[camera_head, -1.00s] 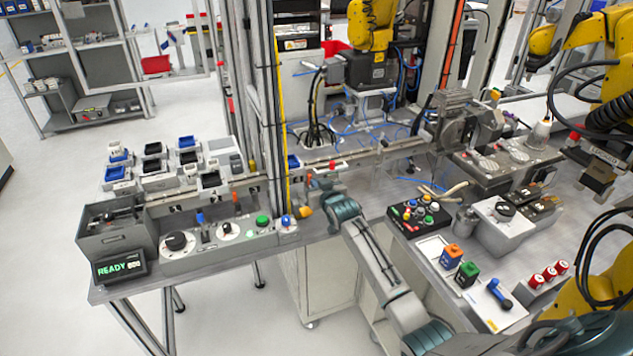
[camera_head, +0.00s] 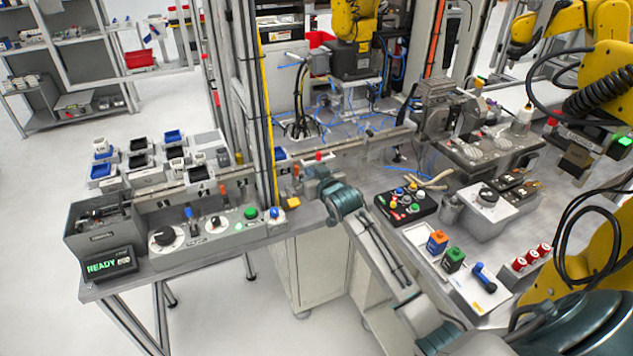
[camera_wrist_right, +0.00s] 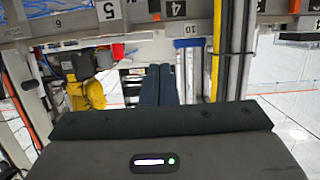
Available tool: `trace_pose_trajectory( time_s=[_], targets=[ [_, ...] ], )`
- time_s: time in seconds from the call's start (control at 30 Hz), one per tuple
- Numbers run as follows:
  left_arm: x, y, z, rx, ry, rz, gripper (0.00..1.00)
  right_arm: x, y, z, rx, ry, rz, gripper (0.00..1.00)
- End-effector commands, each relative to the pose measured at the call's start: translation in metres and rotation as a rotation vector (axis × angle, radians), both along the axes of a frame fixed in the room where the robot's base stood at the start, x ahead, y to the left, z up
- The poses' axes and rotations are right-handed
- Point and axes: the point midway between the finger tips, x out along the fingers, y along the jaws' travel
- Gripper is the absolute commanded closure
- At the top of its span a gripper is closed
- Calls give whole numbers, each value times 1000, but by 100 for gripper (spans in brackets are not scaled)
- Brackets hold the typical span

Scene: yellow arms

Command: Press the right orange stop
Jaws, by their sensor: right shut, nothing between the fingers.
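Two small upright orange stops stand along the rail in the head view: the left one (camera_head: 222,190) behind the control panel, and the right one (camera_head: 296,171) beyond the panel's right end. My right gripper (camera_head: 322,186) is near the right stop, on its right side; whether they touch cannot be told. In the right wrist view, its dark fingers (camera_wrist_right: 158,85) are together with nothing between them. Small orange pieces show at that view's top edge, one by label 4 (camera_wrist_right: 155,8). My left gripper is not in view.
The panel (camera_head: 210,238) carries dials, levers, a green and a blue button, with a yellow-orange piece (camera_head: 294,203) at its end. A yellow post (camera_head: 264,120) stands left of the right stop. A red-capped piece (camera_head: 319,157) is close by. Yellow robot arms (camera_head: 600,70) stand right.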

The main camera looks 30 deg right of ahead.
Motion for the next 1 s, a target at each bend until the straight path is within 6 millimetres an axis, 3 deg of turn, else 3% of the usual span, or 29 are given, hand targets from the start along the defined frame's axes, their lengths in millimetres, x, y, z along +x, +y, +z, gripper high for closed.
trace_pose_trajectory(
  time_s=[0.1, 0.3, 0.87, 0.97, 1.0],
  targets=[
    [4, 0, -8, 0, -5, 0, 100, -16, 1, 2, -2, -2, 0, 100],
    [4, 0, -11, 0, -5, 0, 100, -30, 3, 7, 1, -1, 1, 100],
    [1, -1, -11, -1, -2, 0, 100, -31, 3, 8, 1, -1, 0, 100],
    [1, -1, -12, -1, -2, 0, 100, -32, 2, -3, 1, 14, -2, 100],
    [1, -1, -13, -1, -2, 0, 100, -32, 1, -15, 1, 30, -5, 100]
  ],
)
